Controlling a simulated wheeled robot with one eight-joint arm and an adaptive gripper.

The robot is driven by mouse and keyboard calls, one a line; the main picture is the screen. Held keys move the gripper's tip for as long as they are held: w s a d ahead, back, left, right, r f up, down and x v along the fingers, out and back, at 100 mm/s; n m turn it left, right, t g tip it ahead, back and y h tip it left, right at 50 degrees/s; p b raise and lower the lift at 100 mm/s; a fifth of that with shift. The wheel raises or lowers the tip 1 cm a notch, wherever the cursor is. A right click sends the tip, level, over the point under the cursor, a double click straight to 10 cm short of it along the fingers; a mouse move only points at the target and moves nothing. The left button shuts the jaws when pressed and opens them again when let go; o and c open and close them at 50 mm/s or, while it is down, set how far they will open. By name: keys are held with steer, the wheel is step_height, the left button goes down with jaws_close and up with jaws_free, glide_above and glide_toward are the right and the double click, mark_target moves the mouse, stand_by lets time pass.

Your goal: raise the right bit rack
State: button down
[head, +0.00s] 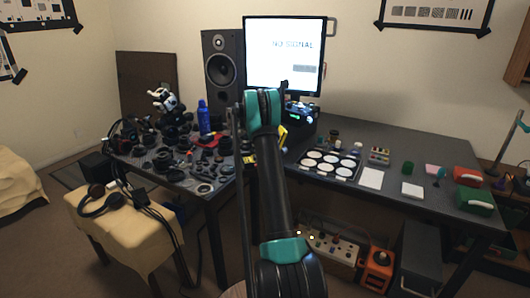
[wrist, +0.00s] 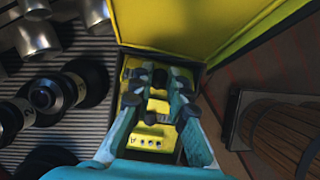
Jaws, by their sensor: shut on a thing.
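In the wrist view, my gripper (wrist: 160,97) has its teal fingers on both sides of a yellow bit rack (wrist: 152,138) with a row of small holes or bits on its near face. The fingers are shut on it. The rack is inside or just over a yellow-lined case (wrist: 168,32) whose open lid or wall slants to the upper right. Whether the rack touches the case floor is hard to tell. In the head view, a yellow edge of the case (head: 281,137) shows beside my arm; the gripper and rack are hidden behind the arm.
Dark lens rings (wrist: 62,92) and metal cylinders (wrist: 38,36) lie left of the case on a ribbed mat. A brown wooden barrel-like thing (wrist: 285,135) is at the right. In the head view, a monitor (head: 284,55) stands behind, and a tray of white discs (head: 328,164) lies to the right.

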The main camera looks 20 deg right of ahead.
steer(key=c, duration=1.5)
jaws_free()
steer(key=shift+r, duration=0.1)
steer(key=v, duration=1.2)
